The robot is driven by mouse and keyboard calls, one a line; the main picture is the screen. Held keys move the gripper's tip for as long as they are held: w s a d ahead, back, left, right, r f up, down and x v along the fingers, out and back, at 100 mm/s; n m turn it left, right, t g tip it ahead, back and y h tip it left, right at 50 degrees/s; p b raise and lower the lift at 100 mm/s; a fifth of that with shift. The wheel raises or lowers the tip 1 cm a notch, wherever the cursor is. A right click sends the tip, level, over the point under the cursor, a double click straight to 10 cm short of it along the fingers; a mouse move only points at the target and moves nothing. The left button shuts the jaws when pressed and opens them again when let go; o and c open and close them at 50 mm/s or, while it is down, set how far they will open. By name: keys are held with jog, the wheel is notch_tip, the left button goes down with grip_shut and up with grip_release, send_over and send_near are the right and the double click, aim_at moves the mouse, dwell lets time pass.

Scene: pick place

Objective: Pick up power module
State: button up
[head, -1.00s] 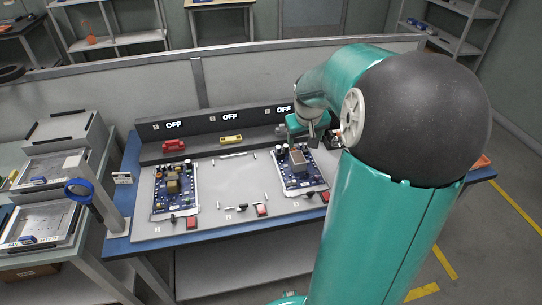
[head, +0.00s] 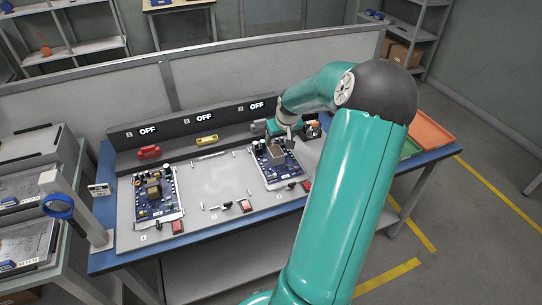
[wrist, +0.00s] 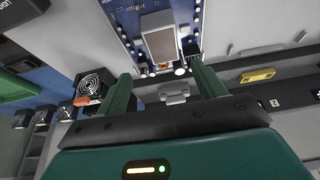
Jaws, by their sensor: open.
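No part is clearly labelled as the power module, so I cannot tell which one it is. My gripper (head: 274,131) is over the back of the right circuit board (head: 275,172). In the wrist view, my gripper (wrist: 163,75) is open and empty. A grey part with a handle (wrist: 175,96) shows between its fingers, apart from them as far as I can see. The right circuit board (wrist: 128,18) carries a grey-beige block (wrist: 160,42) ahead of the fingers. A black fan unit with an orange lever (wrist: 92,88) is left of the left finger.
A red part (head: 148,152) and a yellow part (head: 207,140) sit along the bench's back ledge under OFF displays. The left circuit board (head: 155,196) lies on the grey panel (head: 210,183), clear in the middle. An orange tray (head: 432,130) is at the right.

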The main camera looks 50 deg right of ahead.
aim_at(274, 148)
jog(key=x, duration=0.3)
jog(key=shift+f, duration=0.2)
jog(key=shift+w+f, duration=0.2)
jog(key=x, duration=0.4)
jog(key=shift+w+f, duration=0.25)
jog(key=shift+f, duration=0.05)
grip_shut()
jog(key=shift+w+r, duration=0.1)
